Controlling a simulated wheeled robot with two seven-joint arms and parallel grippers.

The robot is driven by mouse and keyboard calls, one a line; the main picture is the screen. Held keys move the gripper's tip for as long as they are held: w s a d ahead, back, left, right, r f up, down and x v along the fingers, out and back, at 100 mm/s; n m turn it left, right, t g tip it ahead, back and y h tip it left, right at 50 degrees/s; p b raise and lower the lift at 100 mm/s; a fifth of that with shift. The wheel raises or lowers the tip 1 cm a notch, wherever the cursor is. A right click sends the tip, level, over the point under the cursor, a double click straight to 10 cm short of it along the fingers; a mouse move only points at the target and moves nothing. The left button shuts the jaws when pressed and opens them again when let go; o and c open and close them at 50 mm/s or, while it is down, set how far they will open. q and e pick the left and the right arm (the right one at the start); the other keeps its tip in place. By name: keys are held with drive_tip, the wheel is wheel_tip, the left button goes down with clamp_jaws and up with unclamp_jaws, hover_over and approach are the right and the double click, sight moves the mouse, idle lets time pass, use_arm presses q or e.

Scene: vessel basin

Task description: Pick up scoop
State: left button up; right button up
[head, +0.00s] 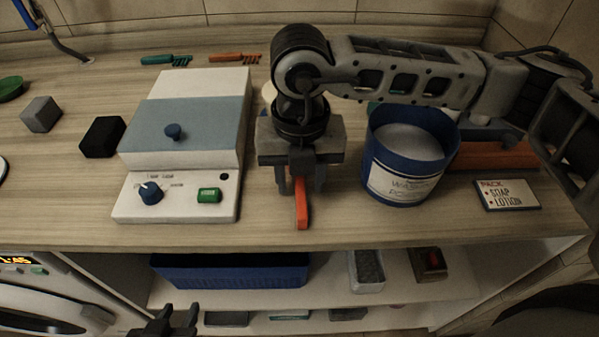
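An orange handle (301,208), which looks like the scoop's, lies on the counter and points toward the front edge. Its far end is hidden under my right gripper, so I cannot see the scoop's bowl. My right gripper (301,184) points down over the handle. Its fingers stand apart, one on each side of the handle, with gaps visible. My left gripper (172,318) is low at the bottom edge, below the counter and away from the handle. Its fingers look apart and nothing shows between them.
A white device with a blue-grey lid (190,140) stands left of the handle. Black (102,137) and grey (41,114) blocks lie left. A blue bin (230,271) sits on the shelf below.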

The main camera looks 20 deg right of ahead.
use_arm(q)
drive_tip(key=shift+s+f, duration=0.1)
drive_tip(key=shift+f, duration=0.1)
use_arm(e)
clamp_jaws()
use_arm(q)
drive_tip(key=shift+a, duration=0.1)
drive_tip(key=shift+r, duration=0.15)
use_arm(e)
drive_tip(key=shift+r+b, duration=0.3)
drive_tip(key=shift+r, duration=0.25)
use_arm(q)
drive_tip(key=shift+d+f+b, duration=0.25)
drive_tip(key=shift+f+b, duration=0.4)
drive_tip(key=shift+b, duration=0.6)
use_arm(e)
drive_tip(key=s+a+r, duration=0.7)
drive_tip(key=s+r, duration=0.4)
drive_tip(key=s, duration=0.1)
drive_tip(key=shift+s+r, duration=0.15)
drive_tip(key=shift+r, duration=0.25)
